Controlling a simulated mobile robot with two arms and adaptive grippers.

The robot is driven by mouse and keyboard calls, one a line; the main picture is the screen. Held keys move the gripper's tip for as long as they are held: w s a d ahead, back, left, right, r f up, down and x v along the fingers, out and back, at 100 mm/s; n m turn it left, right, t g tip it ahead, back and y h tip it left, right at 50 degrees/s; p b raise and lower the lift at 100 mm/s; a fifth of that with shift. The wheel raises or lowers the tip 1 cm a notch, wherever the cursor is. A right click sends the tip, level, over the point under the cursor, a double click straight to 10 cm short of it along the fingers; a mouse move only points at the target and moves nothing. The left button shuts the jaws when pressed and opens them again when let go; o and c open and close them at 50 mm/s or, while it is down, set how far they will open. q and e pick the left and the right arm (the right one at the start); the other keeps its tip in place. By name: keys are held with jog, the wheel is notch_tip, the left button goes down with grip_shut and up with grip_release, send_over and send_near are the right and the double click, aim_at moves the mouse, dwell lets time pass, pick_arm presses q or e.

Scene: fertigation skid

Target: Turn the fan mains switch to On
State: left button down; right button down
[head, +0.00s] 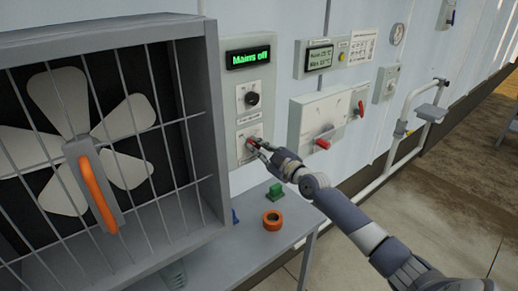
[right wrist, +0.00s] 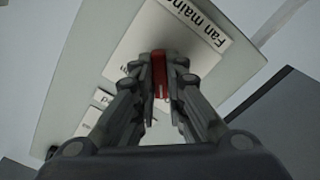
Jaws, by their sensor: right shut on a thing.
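The fan control panel (head: 231,110) is on the wall right of the fan. Its display (head: 249,57) reads "Mains off". A black knob (head: 252,98) sits in the panel's middle. The red fan mains switch (right wrist: 159,75) is at the bottom of the panel, under a label (right wrist: 197,22) that begins "Fan main". My right gripper (head: 255,145) reaches it from the right and is shut on the red handle, one finger on each side in the right wrist view (right wrist: 160,100). The fingers partly hide the handle and its position marks. My left gripper is out of view.
A caged fan (head: 100,140) with an orange handle (head: 96,190) stands at left. An orange ring (head: 272,220) and a green block (head: 275,193) lie on the bench below. A box with red handles (head: 325,112) and a white pipe (head: 400,140) are to the right.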

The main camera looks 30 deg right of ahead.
jog(key=m+b, duration=0.1)
jog(key=m, duration=0.3)
jog(key=shift+f, duration=0.1)
jog(key=m, duration=0.4)
jog(key=shift+m, duration=0.3)
jog(key=m, duration=0.4)
jog(key=shift+m, duration=2.2)
jog(key=c, duration=1.6)
grip_release()
jog(key=shift+c, duration=0.2)
jog(key=shift+s, duration=0.15)
jog(key=s, duration=1.1)
jog(key=shift+s+d, duration=0.4)
jog(key=shift+d, duration=0.05)
